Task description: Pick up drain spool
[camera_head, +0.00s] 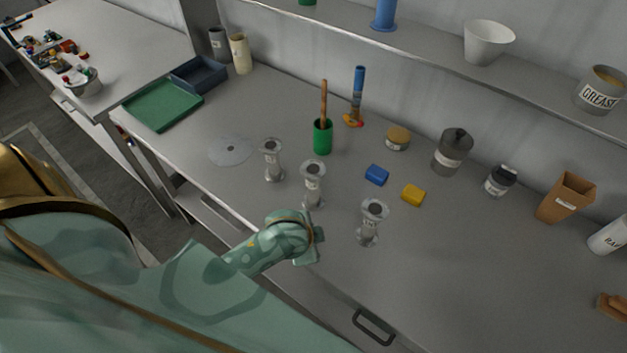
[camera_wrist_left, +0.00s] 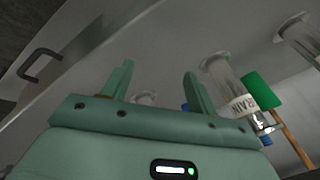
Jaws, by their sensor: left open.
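The drain spool (camera_head: 313,185) is a clear and grey flanged piece standing upright, the middle one of three similar spools in the head view. In the left wrist view the drain spool (camera_wrist_left: 232,88) shows its DRAIN label, to the right of the fingers. My left gripper (camera_head: 314,243) is at the front edge of the bench, in front of the drain spool and apart from it. In the left wrist view its fingers (camera_wrist_left: 157,72) are spread with nothing between them. My right gripper is not in view.
Similar spools stand at left (camera_head: 271,160) and right (camera_head: 371,222) of the drain spool. Behind are a green cup (camera_head: 322,138) with a wooden stick, a blue block (camera_head: 377,175) and a yellow block (camera_head: 413,195). A drawer handle (camera_head: 374,328) juts from the bench front.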

